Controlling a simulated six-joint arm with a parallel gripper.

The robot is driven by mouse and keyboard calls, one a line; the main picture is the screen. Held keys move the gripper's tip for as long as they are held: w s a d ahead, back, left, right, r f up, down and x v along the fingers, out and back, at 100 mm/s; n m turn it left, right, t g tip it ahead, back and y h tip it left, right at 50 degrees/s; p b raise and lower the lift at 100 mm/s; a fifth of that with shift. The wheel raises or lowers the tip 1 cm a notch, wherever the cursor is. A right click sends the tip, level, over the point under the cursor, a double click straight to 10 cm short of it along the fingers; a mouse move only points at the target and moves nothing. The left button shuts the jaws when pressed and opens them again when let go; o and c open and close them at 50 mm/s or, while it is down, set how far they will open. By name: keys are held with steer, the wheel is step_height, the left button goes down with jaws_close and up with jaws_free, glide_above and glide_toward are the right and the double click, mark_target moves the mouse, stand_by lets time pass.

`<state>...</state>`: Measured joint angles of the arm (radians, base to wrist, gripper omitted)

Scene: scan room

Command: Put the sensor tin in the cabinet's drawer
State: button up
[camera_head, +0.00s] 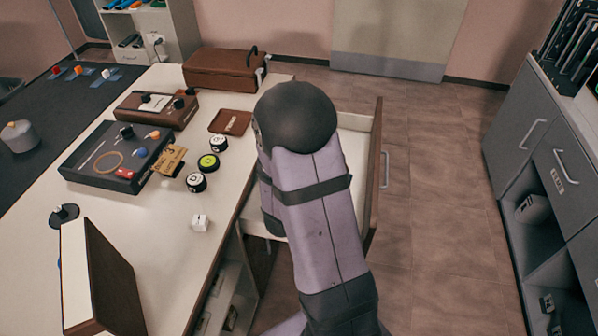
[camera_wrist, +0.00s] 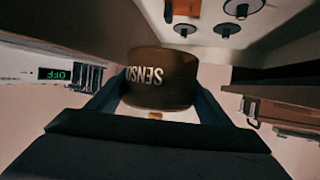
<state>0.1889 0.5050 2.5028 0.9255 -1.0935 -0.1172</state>
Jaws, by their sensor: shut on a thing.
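The sensor tin (camera_wrist: 160,78) is dark and round, with pale upside-down lettering that reads "SENSO". In the wrist view my gripper (camera_wrist: 155,98) is shut on it, one finger on each side. In the head view my arm hides the tin and gripper. The cabinet's drawer (camera_head: 374,175) is pulled open at the right side of the white-topped bench, with a brown front and pale inside. My arm covers much of its opening. I cannot tell how high the tin is over the drawer floor.
A grey cabinet (camera_head: 545,150) stands at the right. Open floor (camera_head: 440,190) lies between.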

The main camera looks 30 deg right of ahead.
steer(key=shift+f+b, duration=0.6)
steer(key=shift+f, duration=5.9)
steer(key=shift+f, duration=0.1)
steer(key=shift+s+a+f+b, duration=0.1)
steer(key=shift+s+f+b, duration=0.1)
steer(key=shift+f+b, duration=0.4)
steer(key=o, duration=1.5)
steer(key=shift+o, duration=0.2)
steer(key=shift+f, duration=0.1)
steer(key=shift+w+r+p, duration=0.1)
steer(key=shift+r+p, duration=0.6)
steer(key=shift+r, duration=0.05)
steer(key=shift+p+v, duration=0.3)
steer(key=shift+v, duration=5.65)
